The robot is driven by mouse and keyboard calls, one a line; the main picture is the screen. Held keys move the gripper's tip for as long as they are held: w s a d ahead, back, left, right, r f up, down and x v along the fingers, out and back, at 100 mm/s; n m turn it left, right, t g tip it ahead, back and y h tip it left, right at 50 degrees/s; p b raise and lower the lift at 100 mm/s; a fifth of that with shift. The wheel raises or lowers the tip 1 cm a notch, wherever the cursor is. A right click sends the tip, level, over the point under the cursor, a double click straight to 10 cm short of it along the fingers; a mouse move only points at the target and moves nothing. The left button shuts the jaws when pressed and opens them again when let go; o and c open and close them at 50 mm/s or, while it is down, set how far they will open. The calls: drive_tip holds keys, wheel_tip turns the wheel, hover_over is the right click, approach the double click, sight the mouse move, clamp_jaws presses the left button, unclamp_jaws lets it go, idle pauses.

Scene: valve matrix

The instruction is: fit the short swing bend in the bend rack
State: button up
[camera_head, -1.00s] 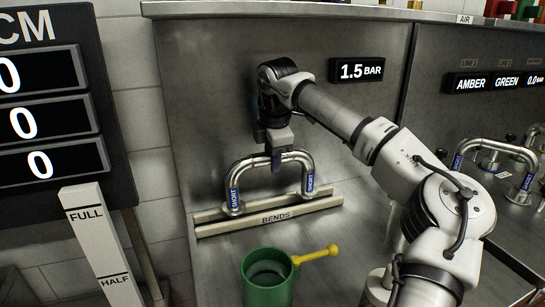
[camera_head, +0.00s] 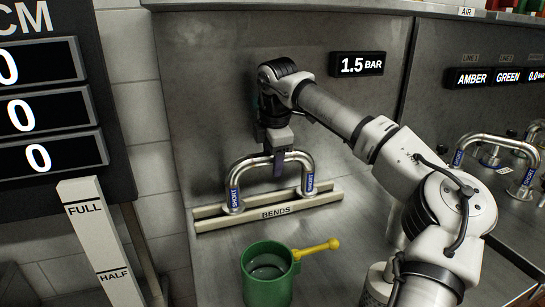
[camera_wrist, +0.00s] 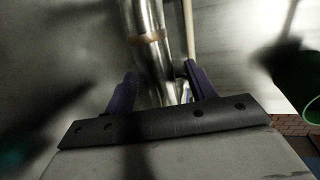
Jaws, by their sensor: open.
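The short swing bend (camera_head: 262,162) is a steel U-shaped pipe with blue SHORT labels on both legs. It stands upright with its legs down at the bend rack (camera_head: 268,213), a pale rail marked BENDS. My gripper (camera_head: 278,168) points down at the top of the bend. In the wrist view my purple fingers (camera_wrist: 160,92) are spread, one on each side of the steel pipe (camera_wrist: 145,50), with the right finger close to it. The exact seating of the leg ends in the rack is too small to tell.
A green jug (camera_head: 268,275) with a yellow handle stands in front of the rack. Another steel bend (camera_head: 490,150) with a blue label stands at the right. A FULL/HALF gauge post (camera_head: 98,240) is at the left. A steel wall is close behind the rack.

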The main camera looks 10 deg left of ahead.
drive_tip(key=v, duration=0.7)
drive_tip(key=shift+r+b, duration=0.25)
drive_tip(key=shift+b, duration=0.05)
drive_tip(key=shift+r, duration=0.1)
